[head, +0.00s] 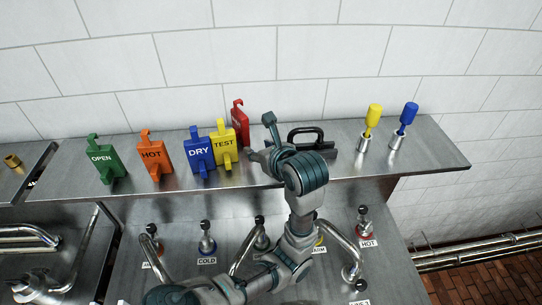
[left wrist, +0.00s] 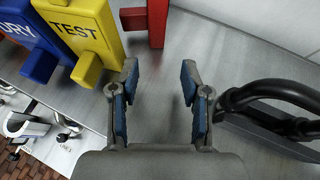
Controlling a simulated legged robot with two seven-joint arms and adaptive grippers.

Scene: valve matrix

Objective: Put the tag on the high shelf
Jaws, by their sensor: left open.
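Several coloured tags stand on the high metal shelf (head: 350,183): a green OPEN tag (head: 103,160), an orange HOT tag (head: 153,156), a blue DRY tag (head: 199,152), a yellow TEST tag (head: 223,146) and a red tag (head: 240,122), partly hidden behind the yellow one. My left gripper (head: 260,137) is open and empty over the shelf, right of the red tag. In the left wrist view, my left gripper's fingers (left wrist: 159,75) point toward the red tag (left wrist: 157,22), apart from it. The yellow tag (left wrist: 82,35) is left of them. My right gripper is not in view.
A black handled tool (left wrist: 270,105) lies close right of my left gripper. Valve levers and pipes are below the shelf; a tiled wall (head: 230,60) is behind.

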